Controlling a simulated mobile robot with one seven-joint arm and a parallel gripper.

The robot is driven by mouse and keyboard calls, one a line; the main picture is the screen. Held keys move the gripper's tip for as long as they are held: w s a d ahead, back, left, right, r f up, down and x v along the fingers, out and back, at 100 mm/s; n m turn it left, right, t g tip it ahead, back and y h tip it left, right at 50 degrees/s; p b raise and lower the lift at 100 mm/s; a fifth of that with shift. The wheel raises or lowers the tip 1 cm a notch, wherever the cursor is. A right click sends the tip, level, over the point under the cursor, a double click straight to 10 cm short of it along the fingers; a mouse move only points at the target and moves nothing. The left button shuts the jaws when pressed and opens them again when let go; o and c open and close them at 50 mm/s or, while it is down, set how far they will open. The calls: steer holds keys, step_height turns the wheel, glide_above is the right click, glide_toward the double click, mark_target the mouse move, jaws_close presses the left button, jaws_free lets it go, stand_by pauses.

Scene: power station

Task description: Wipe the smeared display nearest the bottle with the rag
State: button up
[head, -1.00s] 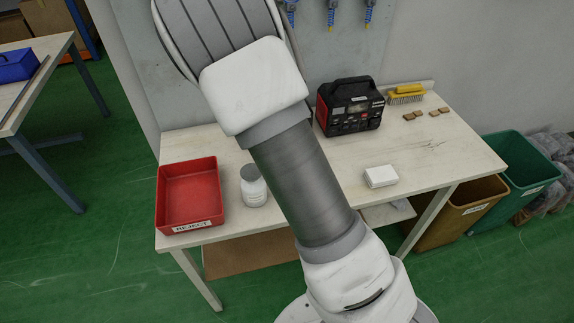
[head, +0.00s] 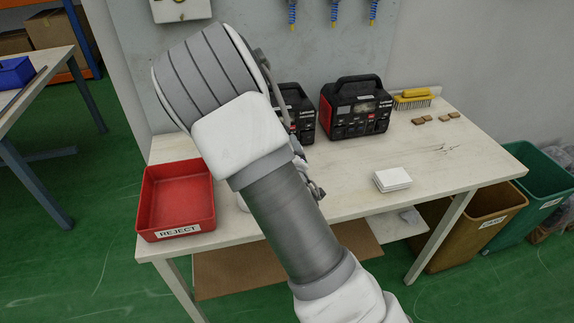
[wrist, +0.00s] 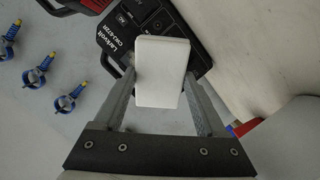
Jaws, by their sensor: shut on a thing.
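My gripper (wrist: 162,78) is shut on a white block-like folded rag (wrist: 162,65). In the wrist view the rag is in front of a black power unit (wrist: 122,25) and covers part of its face; I cannot tell if they touch. In the head view two black-and-red power units stand at the back of the bench: the right one (head: 340,122) shows a greyish display (head: 363,107), the left one (head: 297,105) is partly behind my arm. Its display is hidden. The white bottle (head: 241,203) is almost wholly hidden by my arm, right of the red tray.
A red REJECT tray (head: 178,200) is at the bench's left end. A white stack (head: 391,179) lies at centre right. The right front of the bench is clear.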

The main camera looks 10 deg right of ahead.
steer(key=shift+w+a+r+n+t+y+b, duration=0.25)
steer(key=shift+w+a+r+t+y+b, duration=0.15)
steer(key=shift+w, duration=0.45)
steer(key=shift+w+a+r+n+t+y+b, duration=0.15)
steer(key=shift+w+r+n+t+y+b, duration=0.2)
steer(key=shift+w, duration=0.45)
steer(key=shift+w+a+r+n+t+y+b, duration=0.1)
steer(key=shift+w+a+r+t+y+b, duration=0.25)
steer(key=shift+w+t, duration=0.35)
steer(key=shift+w, duration=1.15)
steer(key=shift+d, duration=0.15)
steer(key=shift+d+b, duration=1.6)
steer(key=shift+d, duration=2.05)
steer(key=shift+a, duration=0.1)
